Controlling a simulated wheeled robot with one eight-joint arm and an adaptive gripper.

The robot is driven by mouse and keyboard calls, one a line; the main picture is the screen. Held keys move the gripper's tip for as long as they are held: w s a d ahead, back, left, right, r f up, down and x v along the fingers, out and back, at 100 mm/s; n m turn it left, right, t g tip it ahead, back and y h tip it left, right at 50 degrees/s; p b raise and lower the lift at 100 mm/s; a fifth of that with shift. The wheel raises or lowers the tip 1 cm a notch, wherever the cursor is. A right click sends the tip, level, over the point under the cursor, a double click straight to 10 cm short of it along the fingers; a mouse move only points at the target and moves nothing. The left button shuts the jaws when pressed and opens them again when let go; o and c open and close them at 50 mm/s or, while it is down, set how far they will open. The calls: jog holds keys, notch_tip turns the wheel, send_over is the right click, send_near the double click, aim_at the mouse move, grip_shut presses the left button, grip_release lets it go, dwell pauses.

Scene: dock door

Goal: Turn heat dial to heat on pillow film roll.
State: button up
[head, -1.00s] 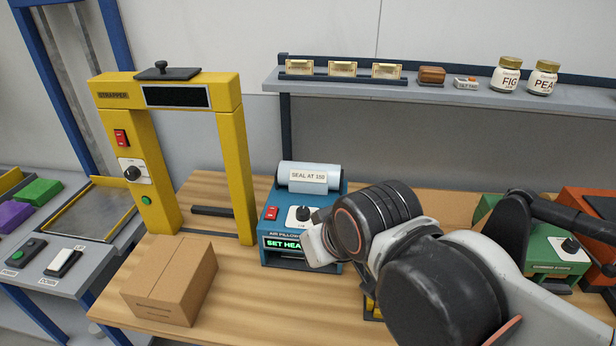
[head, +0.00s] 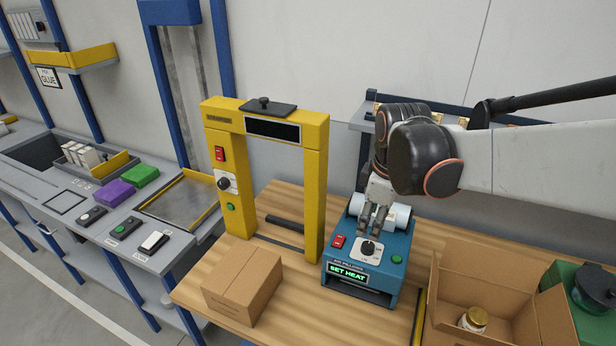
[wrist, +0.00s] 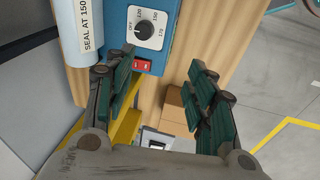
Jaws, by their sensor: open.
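The blue air pillow machine (head: 385,262) stands on the wooden bench, with a green "SET HEAT" display (head: 348,275). Its heat dial (head: 369,248) is a black knob on a white plate. In the wrist view the dial (wrist: 144,30) shows marks OFF, 120, 150 and 170, and its pointer is toward OFF or cannot be read surely. The film roll (head: 398,213) lies across the machine's back; its label (wrist: 92,22) reads "SEAL AT 150". My gripper (head: 371,224) is open and empty just above and behind the dial, its fingers pointing down. In the wrist view the fingers (wrist: 165,95) are spread, apart from the dial.
A red switch (head: 338,241) and a green button (head: 397,259) flank the dial. The yellow strapper (head: 314,190) and a closed carton (head: 242,282) stand to the left. An open carton (head: 483,270) holding a jar stands to the right.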

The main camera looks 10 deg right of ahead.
aim_at(368, 245)
jog(key=w+d+f+n+g+p, duration=0.1)
jog(key=w+d+n+g+p, duration=0.1)
jog(key=w+d+n+p, duration=0.25)
jog(key=shift+n, duration=0.35)
jog(key=f, duration=0.4)
jog(key=w+a+f+b, duration=0.1)
jog(key=f, duration=0.4)
jog(key=f+b, duration=0.1)
jog(key=f, duration=0.4)
jog(key=shift+w+a, duration=0.25)
jog(key=shift+a, duration=0.05)
jog(key=shift+c, duration=0.2)
jog(key=c, duration=1)
